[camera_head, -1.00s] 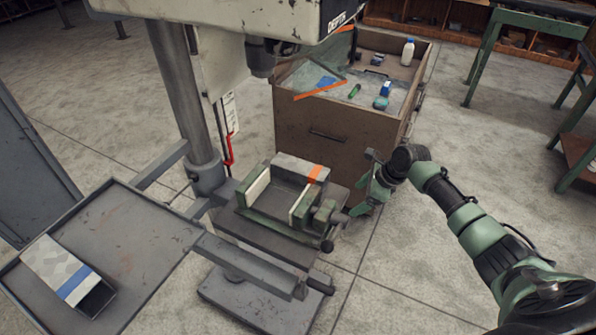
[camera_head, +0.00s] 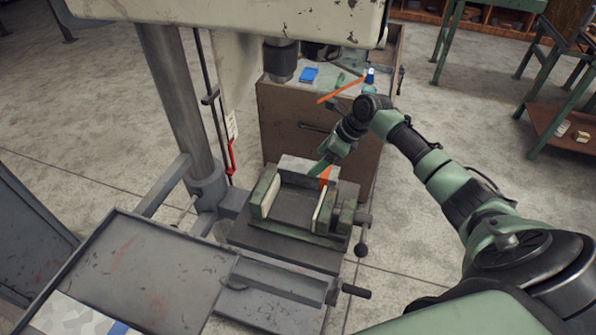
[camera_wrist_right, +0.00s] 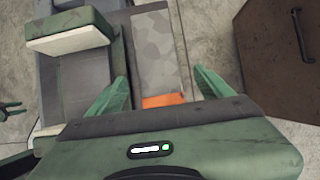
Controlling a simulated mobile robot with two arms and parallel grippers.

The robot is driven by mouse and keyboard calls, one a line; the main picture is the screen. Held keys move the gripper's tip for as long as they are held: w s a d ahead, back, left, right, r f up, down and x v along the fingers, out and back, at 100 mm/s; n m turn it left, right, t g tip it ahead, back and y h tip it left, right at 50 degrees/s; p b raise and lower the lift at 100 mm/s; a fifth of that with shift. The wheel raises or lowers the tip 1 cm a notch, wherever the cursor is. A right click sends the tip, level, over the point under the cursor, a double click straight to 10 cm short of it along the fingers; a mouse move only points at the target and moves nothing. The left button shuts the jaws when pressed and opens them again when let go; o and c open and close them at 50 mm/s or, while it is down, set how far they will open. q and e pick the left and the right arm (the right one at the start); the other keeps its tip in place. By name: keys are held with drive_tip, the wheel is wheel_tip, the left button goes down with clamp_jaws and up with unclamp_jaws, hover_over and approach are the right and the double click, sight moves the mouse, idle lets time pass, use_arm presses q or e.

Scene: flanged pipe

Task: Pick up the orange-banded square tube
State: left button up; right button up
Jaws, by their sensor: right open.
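The orange-banded square tube (camera_head: 296,165) is grey and speckled, and lies at the far side of the drill-press vise (camera_head: 292,207). Its orange band (camera_head: 325,175) is at its right end. In the right wrist view, the tube (camera_wrist_right: 156,50) runs away from the gripper, with the band (camera_wrist_right: 163,99) near the palm. My right gripper (camera_wrist_right: 160,80) is open, one finger on each side of the tube, with visible gaps. In the head view, the right gripper (camera_head: 324,165) is over the tube's banded end, partly hiding it. My left gripper is not in view.
A blue-banded tube (camera_head: 75,318) lies on the grey tray (camera_head: 150,270) at lower left, cut off by the frame. The drill head (camera_head: 225,15) hangs above the vise.

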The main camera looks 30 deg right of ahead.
sight(311, 167)
drive_tip(key=shift+w+a+f, duration=0.1)
drive_tip(key=shift+w+f, duration=0.05)
drive_tip(key=shift+f, duration=0.35)
drive_tip(key=shift+x, duration=0.85)
drive_tip(key=x, duration=0.3)
drive_tip(key=shift+a+f, duration=0.15)
drive_tip(key=shift+f, duration=0.05)
drive_tip(key=shift+w+f, duration=0.1)
clamp_jaws()
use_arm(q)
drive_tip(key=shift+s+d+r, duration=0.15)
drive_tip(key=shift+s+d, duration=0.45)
